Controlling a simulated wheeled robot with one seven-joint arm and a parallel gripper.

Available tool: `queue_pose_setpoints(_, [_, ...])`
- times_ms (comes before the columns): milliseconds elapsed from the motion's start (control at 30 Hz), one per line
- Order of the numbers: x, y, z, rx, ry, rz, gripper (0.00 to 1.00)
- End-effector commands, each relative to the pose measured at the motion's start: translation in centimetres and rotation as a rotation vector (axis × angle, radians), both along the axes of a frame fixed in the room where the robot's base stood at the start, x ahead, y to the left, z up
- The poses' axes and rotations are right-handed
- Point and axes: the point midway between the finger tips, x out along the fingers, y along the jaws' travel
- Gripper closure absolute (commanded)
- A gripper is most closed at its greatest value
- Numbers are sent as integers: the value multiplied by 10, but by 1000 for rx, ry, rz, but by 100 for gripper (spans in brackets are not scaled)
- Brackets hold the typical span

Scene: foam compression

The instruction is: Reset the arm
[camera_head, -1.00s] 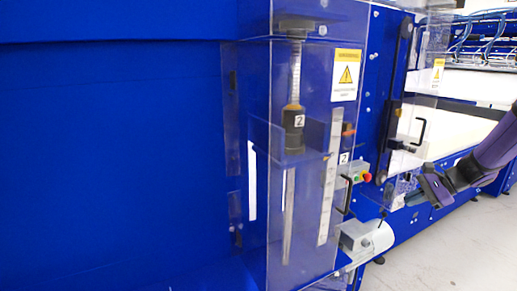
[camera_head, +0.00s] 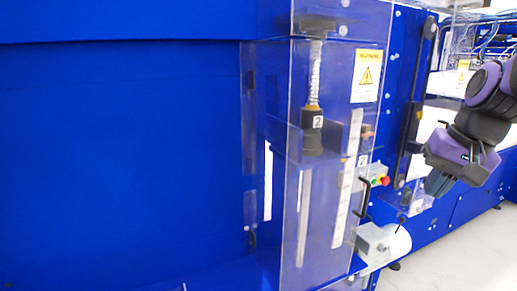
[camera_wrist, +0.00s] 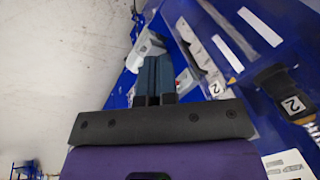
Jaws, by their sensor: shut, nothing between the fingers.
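My gripper (camera_head: 440,184) hangs at the right of the head view, purple and dark grey, with its fingers pointing down and to the left. It is to the right of the blue machine (camera_head: 130,150) and its clear guard, in free air. In the wrist view my gripper (camera_wrist: 155,68) has its two blue-grey fingers side by side and closed, with nothing held. Behind the fingers the machine's blue front shows at a tilt.
A clear guard (camera_head: 285,220) encloses a rod and spring marked 2. A button box (camera_head: 375,174) with red and green buttons and a black handle (camera_head: 364,200) stick out near my gripper. Pale floor (camera_head: 455,262) is open at lower right.

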Motion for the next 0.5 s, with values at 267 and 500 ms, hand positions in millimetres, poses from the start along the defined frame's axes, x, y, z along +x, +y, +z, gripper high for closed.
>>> queue_pose_setpoints(267, [-65, 15, 20, -176, -140, 193, 100])
queue_pose_setpoints(500, [-103, 15, 25, -278, -234, 306, 100])
